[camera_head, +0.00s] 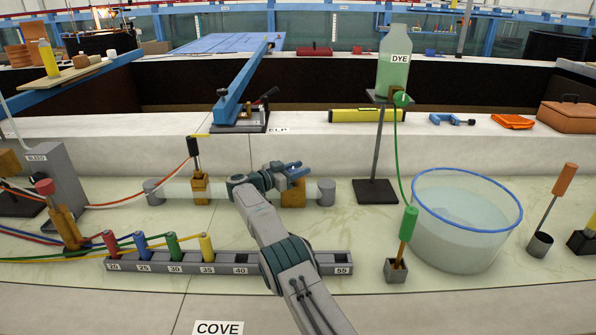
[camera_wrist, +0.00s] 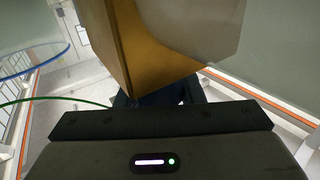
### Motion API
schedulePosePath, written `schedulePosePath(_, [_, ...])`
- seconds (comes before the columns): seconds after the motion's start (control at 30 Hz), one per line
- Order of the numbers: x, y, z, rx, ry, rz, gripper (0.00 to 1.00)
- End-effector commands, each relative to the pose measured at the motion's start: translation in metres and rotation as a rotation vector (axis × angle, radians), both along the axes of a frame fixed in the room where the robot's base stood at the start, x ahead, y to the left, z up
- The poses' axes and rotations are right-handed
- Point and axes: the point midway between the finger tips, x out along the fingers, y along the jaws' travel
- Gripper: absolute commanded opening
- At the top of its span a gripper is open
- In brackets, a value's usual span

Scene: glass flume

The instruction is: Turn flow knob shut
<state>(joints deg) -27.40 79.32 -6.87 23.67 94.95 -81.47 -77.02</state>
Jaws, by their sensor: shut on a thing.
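My gripper (camera_head: 290,176) is at a tan block (camera_head: 293,195) on the horizontal clear tube (camera_head: 240,191), left of the dye stand. It is shut on the tan block, as far as I can tell; the fingers hide the block's upper part. In the wrist view the tan block (camera_wrist: 150,45) fills the upper middle, with a grey translucent shape beside it. No part is plainly marked as the flow knob. A round green knob (camera_head: 402,99) sits under the bottle marked DYE (camera_head: 394,62), apart from my gripper.
A rack (camera_head: 200,264) with coloured plugs in numbered slots lies in front, under my arm. A blue-rimmed round tank (camera_head: 466,222) and a small green-handled tool (camera_head: 408,223) stand right. A grey box marked BLEED (camera_head: 52,185) stands left. Pale counter is free between stand and rack.

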Motion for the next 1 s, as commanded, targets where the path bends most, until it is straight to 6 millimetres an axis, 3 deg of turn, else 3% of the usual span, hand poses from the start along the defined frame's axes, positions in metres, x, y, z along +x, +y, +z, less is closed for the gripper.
schedulePosePath(0.47, [0.000,-0.001,0.001,-0.001,-0.001,-0.005,0.12])
schedulePosePath(0.5, [0.000,-0.001,0.001,-0.001,-0.001,-0.005,0.37])
schedulePosePath(0.57, [0.000,-0.001,0.001,-0.001,-0.001,-0.005,0.54])
schedulePosePath(0.87, [0.000,0.000,0.000,0.000,0.000,-0.004,0.56])
schedulePosePath(1.0, [-0.006,0.010,0.000,0.002,0.001,-0.003,0.56])
